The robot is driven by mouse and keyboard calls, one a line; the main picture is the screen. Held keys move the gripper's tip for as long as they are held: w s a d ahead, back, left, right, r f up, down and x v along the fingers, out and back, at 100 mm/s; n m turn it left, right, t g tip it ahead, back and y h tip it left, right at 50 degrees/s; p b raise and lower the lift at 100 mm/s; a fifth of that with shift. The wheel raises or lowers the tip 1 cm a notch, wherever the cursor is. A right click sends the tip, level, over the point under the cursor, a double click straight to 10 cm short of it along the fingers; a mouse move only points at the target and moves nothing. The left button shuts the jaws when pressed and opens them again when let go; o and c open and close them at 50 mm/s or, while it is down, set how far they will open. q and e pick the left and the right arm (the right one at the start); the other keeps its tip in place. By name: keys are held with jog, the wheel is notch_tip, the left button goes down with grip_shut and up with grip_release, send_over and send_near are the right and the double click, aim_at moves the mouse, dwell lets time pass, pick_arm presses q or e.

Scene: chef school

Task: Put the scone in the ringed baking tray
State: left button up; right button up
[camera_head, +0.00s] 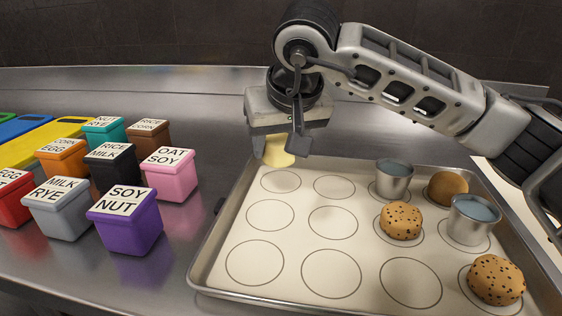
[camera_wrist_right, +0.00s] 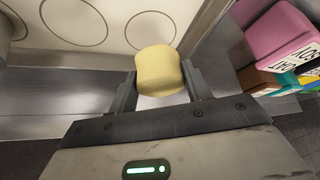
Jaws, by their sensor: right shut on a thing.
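The scone (camera_head: 280,152) is pale yellow and held between the fingers of my right gripper (camera_head: 280,140), over the far left corner of the tray in the head view. It also shows between the two fingers in the right wrist view (camera_wrist_right: 158,70). The ringed baking tray (camera_head: 225,262) is a metal tray with a pale sheet marked with printed circles. Several rings in its left and middle part are empty. I cannot tell the exact height of the scone above the tray. My left gripper is not in view.
On the tray's right side stand two metal cups (camera_head: 394,180) (camera_head: 472,218), a plain brown bun (camera_head: 447,188) and two speckled buns (camera_head: 401,221) (camera_head: 495,279). Several labelled coloured boxes, including a purple one (camera_head: 128,225) and a pink one (camera_head: 170,178), stand left of the tray.

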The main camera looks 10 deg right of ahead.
aim_at(281, 163)
jog(key=shift+w+d+f, duration=0.15)
jog(key=shift+f, duration=0.15)
jog(key=shift+w+d+f, duration=0.1)
jog(key=shift+w+f, duration=0.05)
jog(key=shift+f, duration=1.55)
jog(key=shift+f+b, duration=0.15)
jog(key=shift+b, duration=0.2)
jog(key=o, duration=1)
